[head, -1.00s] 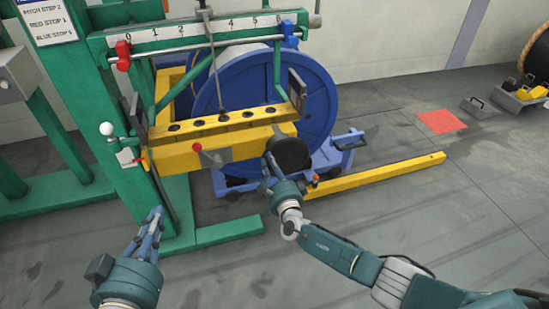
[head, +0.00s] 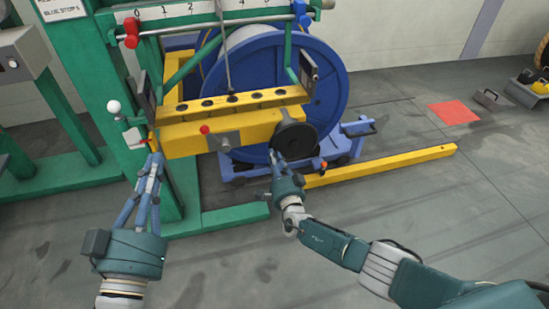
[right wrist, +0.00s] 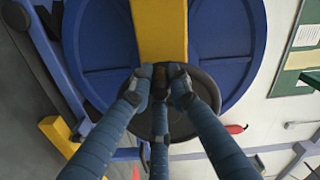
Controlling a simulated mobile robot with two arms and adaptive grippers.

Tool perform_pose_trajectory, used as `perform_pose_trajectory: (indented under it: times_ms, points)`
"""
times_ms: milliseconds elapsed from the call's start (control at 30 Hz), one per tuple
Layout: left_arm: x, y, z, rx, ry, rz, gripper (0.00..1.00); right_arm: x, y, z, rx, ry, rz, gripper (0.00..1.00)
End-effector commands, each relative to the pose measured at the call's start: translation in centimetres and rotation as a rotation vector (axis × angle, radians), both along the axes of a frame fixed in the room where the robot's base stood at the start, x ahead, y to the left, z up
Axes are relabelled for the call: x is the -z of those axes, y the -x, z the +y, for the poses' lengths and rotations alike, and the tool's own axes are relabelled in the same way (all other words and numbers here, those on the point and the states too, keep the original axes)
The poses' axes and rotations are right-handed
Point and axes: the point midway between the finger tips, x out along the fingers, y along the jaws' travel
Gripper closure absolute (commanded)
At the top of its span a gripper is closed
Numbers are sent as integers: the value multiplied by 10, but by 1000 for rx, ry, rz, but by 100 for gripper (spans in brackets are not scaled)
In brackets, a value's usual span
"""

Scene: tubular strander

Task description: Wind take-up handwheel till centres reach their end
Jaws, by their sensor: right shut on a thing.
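The take-up handwheel (head: 296,140) is a dark disc at the right end of the yellow beam (head: 222,131), in front of the blue reel (head: 325,85). My right gripper (head: 277,160) is at the wheel's lower left edge in the head view. In the right wrist view its fingers (right wrist: 160,80) close around a dark part of the handwheel (right wrist: 190,112). My left gripper (head: 155,165) is beside the green post, just below the beam's left end; its fingers point up and their opening is unclear. I cannot make out the centres.
A numbered scale (head: 190,13) crosses the green frame above, with a red stop (head: 131,32) at its left. A red-knobbed lever (head: 205,130) sits on the beam. A yellow floor bar (head: 390,163) lies to the right. A red floor patch (head: 453,113) lies beyond it.

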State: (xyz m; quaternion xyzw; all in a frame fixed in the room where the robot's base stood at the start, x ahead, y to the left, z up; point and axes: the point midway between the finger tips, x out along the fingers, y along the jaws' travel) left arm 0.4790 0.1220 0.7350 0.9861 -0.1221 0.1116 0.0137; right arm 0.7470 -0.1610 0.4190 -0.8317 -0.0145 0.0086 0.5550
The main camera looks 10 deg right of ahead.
Motion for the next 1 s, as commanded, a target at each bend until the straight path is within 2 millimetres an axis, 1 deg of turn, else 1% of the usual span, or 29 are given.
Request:
perform_pose_trajectory:
  times_ms: [33,433,467,500,533,833,1000]
  points:
    - [-1,0,0,0,1,-4,100,3,1,4,-7,3,6,100]
    - [-1,0,0,0,2,-7,100,4,2,4,-7,7,7,100]
    - [-1,0,0,0,2,-7,100,4,2,4,-7,7,7,76]
    - [-1,0,0,0,2,-7,100,4,2,4,-7,7,6,68]
    - [-1,0,0,0,2,-7,100,3,2,3,-6,7,6,63]
    - [-2,0,-1,1,2,-7,100,2,1,1,-2,7,3,63]
    - [-2,0,-1,1,2,-7,100,3,10,0,-3,6,4,63]
